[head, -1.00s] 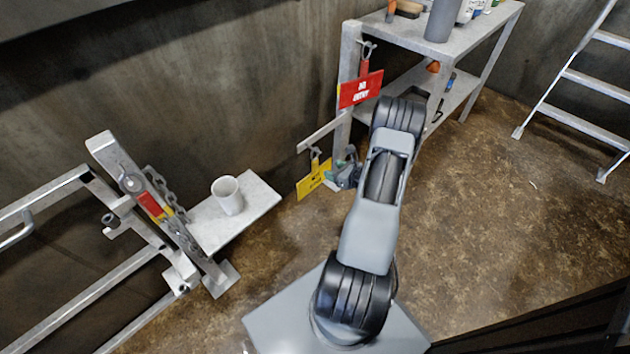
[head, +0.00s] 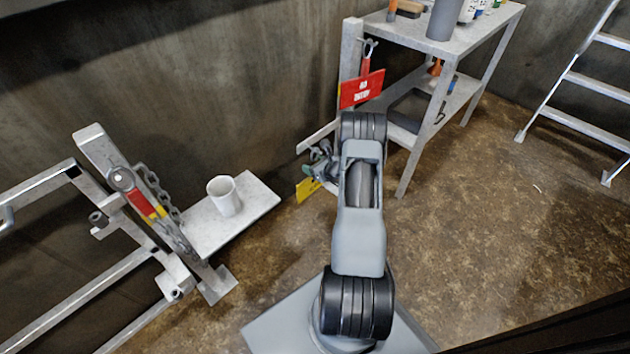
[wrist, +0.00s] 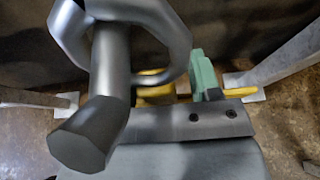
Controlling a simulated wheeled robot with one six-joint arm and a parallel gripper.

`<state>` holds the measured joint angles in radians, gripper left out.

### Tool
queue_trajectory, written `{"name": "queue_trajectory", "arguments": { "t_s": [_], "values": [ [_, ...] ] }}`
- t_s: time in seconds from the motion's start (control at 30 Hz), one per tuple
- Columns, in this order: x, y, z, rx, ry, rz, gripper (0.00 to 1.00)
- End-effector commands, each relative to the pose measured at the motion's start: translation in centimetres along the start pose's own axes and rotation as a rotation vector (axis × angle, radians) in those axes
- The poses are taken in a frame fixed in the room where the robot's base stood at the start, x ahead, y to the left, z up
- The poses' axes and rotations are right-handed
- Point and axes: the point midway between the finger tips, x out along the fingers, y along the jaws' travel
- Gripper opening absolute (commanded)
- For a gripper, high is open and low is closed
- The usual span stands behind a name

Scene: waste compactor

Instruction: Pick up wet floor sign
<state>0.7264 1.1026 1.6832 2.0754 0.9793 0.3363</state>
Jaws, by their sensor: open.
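The yellow wet floor sign (head: 307,189) hangs low at the end of a short bar, left of the shelf's front leg. In the head view my gripper (head: 320,164) is in front of its upper part and hides most of it, including its hook. My gripper is open and holds nothing. In the wrist view, one green finger (wrist: 205,75) stands by yellow edges of the sign (wrist: 240,91). The other finger is hidden. A grey metal ring with a stem (wrist: 110,70) looms close to the camera. Contact with the sign cannot be told.
A red "no entry" sign (head: 361,89) hangs from the shelf post just above my arm. The metal shelf (head: 425,48) holds bottles and tools. A white cup (head: 224,196) stands on a ledge (head: 262,196) at left. Open floor lies to the right, before a ladder (head: 590,87).

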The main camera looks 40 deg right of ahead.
Motion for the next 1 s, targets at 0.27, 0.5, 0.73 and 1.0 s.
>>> {"name": "queue_trajectory", "arguments": {
  "t_s": [0.27, 0.5, 0.73, 1.0],
  "values": [
    [0.75, -0.01, 0.08, 0.001, 0.0, -0.001, 0.57],
    [0.72, -0.01, 0.07, 0.0, 0.0, -0.001, 0.42],
    [0.71, -0.01, 0.07, 0.0, 0.0, -0.001, 0.2],
    [0.7, -0.01, 0.06, 0.0, 0.0, -0.001, 0.0]
  ]
}}
